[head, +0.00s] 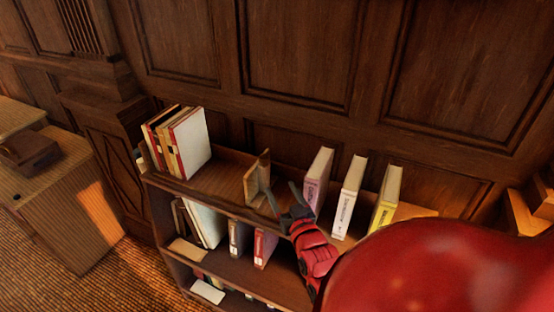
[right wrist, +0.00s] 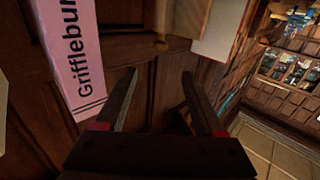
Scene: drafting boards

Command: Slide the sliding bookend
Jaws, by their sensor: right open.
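The wooden bookend (head: 252,186) stands upright on the bookcase's top shelf (head: 222,178), in the gap between the books at the left and the spaced books at the right. My right gripper (head: 281,190) is open just right of the bookend and left of the pink-purple book (head: 318,178). Whether a finger touches the bookend cannot be told. In the right wrist view the two fingers of the right gripper (right wrist: 160,76) are apart with nothing seen between them. The pink book (right wrist: 72,55) is at the left there. My left gripper is not in view.
Several books (head: 188,143) lean together at the shelf's left end. A white book (head: 349,195) and a yellow-based book (head: 387,197) stand at the right. Lower shelves hold more books (head: 263,247). A panelled wall (head: 300,55) rises behind. A desk (head: 60,190) is at the left.

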